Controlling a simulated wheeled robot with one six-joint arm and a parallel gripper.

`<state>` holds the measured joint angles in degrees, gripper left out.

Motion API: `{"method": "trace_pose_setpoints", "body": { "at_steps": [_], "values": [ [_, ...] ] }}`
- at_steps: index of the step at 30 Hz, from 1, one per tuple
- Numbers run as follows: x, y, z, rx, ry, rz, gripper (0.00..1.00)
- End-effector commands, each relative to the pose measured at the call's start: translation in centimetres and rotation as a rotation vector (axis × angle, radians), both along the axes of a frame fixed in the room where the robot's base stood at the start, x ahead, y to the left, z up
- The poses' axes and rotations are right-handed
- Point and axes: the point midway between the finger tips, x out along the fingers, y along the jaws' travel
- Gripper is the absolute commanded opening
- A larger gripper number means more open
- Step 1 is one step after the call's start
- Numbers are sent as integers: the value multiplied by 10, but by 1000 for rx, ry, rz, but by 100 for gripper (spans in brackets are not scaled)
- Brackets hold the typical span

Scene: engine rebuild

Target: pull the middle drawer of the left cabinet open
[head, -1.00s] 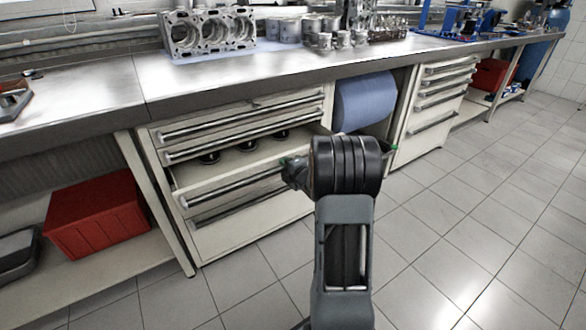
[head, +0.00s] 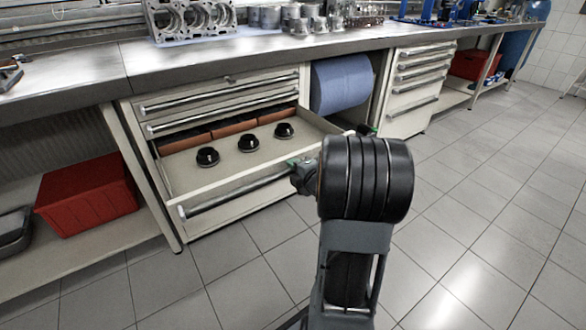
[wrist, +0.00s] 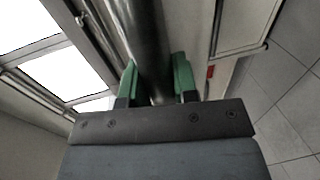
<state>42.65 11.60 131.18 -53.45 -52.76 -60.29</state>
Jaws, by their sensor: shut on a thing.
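The left cabinet (head: 235,82) stands under the workbench. Its middle drawer (head: 240,171) is pulled well out, showing dark round parts (head: 248,143) and reddish-brown boxes or dividers (head: 195,139) inside. The drawer's long metal handle (head: 235,193) runs across its front. My gripper (head: 305,172) is at the right end of this handle, partly hidden by my own wrist in the head view. In the wrist view, the green fingers of my gripper (wrist: 157,85) stand on either side of the handle bar (wrist: 146,40) and are shut on it.
The drawers above are shut. A blue roll (head: 342,84) hangs right of the cabinet, beside a second drawer cabinet (head: 418,88). A red bin (head: 88,196) sits on the low shelf at left. The tiled floor (head: 480,220) in front is clear.

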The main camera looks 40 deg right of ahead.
Motion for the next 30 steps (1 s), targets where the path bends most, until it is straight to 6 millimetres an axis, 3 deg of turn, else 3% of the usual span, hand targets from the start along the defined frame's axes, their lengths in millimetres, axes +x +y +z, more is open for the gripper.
{"method": "trace_pose_setpoints", "body": {
  "at_steps": [16, 17, 19, 30],
  "values": [
    [-3, -1, -1, -1, 1, 2, 0],
    [-3, -1, -1, -1, 1, 2, 29],
    [-3, -1, -1, -1, 1, 1, 36],
    [-10, -2, 2, 0, 1, -4, 38]
  ]
}}
